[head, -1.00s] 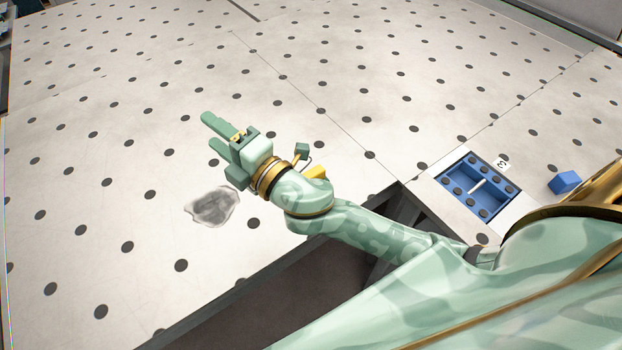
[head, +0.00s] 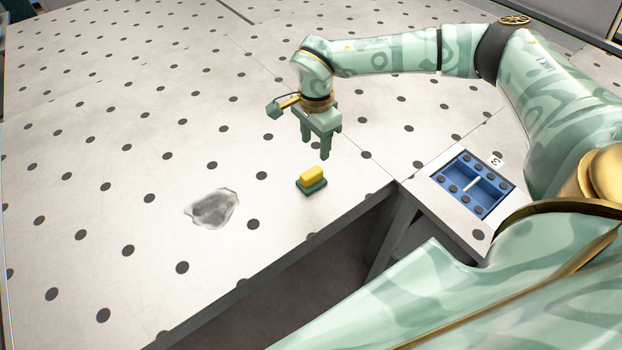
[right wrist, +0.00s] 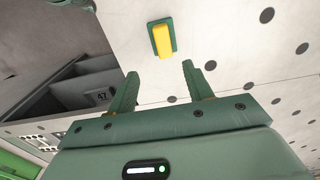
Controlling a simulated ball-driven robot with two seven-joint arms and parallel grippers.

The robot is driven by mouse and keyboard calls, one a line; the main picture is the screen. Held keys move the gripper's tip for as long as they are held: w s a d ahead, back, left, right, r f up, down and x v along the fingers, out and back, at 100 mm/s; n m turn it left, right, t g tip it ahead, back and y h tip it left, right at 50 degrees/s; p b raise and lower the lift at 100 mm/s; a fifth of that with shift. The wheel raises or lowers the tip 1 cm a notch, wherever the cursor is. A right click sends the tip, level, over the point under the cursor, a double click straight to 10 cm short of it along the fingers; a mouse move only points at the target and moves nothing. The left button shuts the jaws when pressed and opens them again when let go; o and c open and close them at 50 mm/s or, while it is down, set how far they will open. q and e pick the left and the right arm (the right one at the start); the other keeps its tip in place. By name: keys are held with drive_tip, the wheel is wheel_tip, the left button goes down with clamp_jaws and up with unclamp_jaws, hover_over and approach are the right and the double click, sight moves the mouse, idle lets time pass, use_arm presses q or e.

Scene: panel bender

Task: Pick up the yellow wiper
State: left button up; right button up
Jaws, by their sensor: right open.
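The yellow wiper (head: 312,174) lies on the dotted white table, with a yellow block on top of a dark green base. It also shows in the right wrist view (right wrist: 162,39), beyond the fingertips. My right gripper (head: 325,148) points down over the table, just behind the wiper and apart from it. Its two fingers are spread with nothing between them, as the right wrist view (right wrist: 160,72) shows. My left gripper is not in view.
A grey smudge (head: 212,208) marks the table left of the wiper. A blue tray (head: 474,184) with dark round pieces sits at the right, beside a small marked label (head: 495,160). The table's dark front edge (head: 270,262) runs close in front of the wiper.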

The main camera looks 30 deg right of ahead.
hover_over(312, 172)
drive_tip(key=f, duration=0.6)
drive_tip(key=shift+s+d+f, duration=0.15)
drive_tip(key=shift+s+f, duration=0.1)
drive_tip(key=shift+s, duration=0.1)
drive_tip(key=f, duration=0.5)
drive_tip(key=shift+w+a+f, duration=0.2)
drive_tip(key=shift+w, duration=0.15)
drive_tip(key=c, duration=1.1)
drive_tip(key=shift+r, duration=0.1)
wheel_tip(312, 172, up, 3)
drive_tip(key=shift+w, duration=0.1)
drive_tip(key=s+a+r, duration=0.1)
drive_tip(key=s+r, duration=0.2)
drive_tip(key=s, duration=0.1)
drive_tip(key=s+r, duration=0.3)
drive_tip(key=s, duration=0.2)
drive_tip(key=s+a+r, duration=0.1)
drive_tip(key=s+r, duration=0.3)
drive_tip(key=s, duration=0.1)
drive_tip(key=shift+a, duration=0.35)
